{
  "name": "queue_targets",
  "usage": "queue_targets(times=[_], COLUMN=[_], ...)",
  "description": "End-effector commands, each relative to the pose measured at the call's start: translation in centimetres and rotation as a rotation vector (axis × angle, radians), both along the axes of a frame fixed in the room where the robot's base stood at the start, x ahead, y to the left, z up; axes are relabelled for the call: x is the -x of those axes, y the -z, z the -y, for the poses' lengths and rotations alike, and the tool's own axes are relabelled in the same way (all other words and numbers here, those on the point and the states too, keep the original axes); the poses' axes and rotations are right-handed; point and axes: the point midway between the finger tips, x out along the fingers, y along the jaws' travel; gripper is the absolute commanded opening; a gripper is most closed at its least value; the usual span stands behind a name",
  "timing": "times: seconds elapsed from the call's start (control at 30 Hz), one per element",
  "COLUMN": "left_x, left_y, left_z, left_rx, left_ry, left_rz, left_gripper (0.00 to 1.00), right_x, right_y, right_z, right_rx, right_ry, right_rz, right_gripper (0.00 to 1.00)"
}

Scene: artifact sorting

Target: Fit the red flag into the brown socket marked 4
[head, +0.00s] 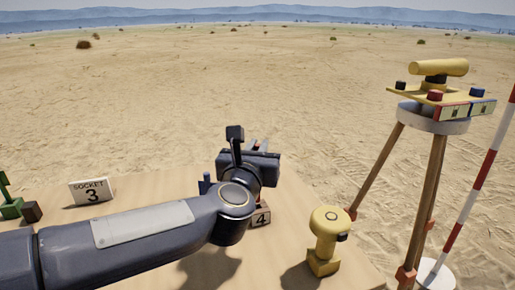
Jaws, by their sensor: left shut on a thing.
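My left gripper (262,152) is at the far side of my arm, above the table and just beyond the socket marked 4. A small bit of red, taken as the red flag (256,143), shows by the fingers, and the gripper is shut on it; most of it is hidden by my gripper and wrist. The brown socket (261,218) with a white "4" label stands on the table just below my wrist. My arm covers its left part and top, so I cannot tell whether the flag touches it. My right gripper is not in view.
A "SOCKET 3" sign (92,191) and a green piece beside a dark block (32,212) stand at the left. A yellow instrument (327,240) stands right of the socket. A tripod (433,124) and a red-white pole (478,190) stand at the right.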

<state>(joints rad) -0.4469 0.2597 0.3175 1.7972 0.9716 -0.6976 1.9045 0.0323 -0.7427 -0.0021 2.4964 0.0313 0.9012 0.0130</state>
Motion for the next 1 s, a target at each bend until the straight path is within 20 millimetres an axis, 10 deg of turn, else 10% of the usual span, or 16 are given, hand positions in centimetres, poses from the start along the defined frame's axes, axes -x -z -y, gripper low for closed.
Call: queue_targets(times=[1.0], left_x=[0.01], left_y=[-0.01], left_z=[0.0], left_rx=[0.001], left_ry=[0.0], left_rz=[0.001], left_gripper=[0.0], right_x=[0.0], right_y=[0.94], right_z=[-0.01], right_rx=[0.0], right_ry=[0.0], right_rz=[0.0], right_gripper=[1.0])
